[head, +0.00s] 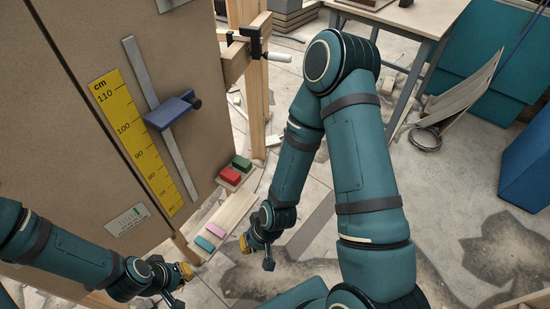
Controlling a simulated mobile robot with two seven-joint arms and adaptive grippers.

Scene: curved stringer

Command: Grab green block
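A dark green block (241,163) sits beside a red block (230,176) on a wooden step near the lower right edge of the tall brown panel. My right gripper (257,254) hangs lower and to the right of these blocks in the picture, apart from them. My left gripper (181,284) is near the bottom of the picture, in front of the panel and far from the green block. Both grippers are small here and seen at an angle, so whether they are open is unclear. No block is visible in either one.
A pink block (215,230) and a teal block (205,244) lie on a lower wooden step (234,210). The brown panel (80,60) carries a yellow ruler (135,138) and a blue slider (170,112). A clamp (255,46) juts from the wooden frame. A table (400,20) stands behind.

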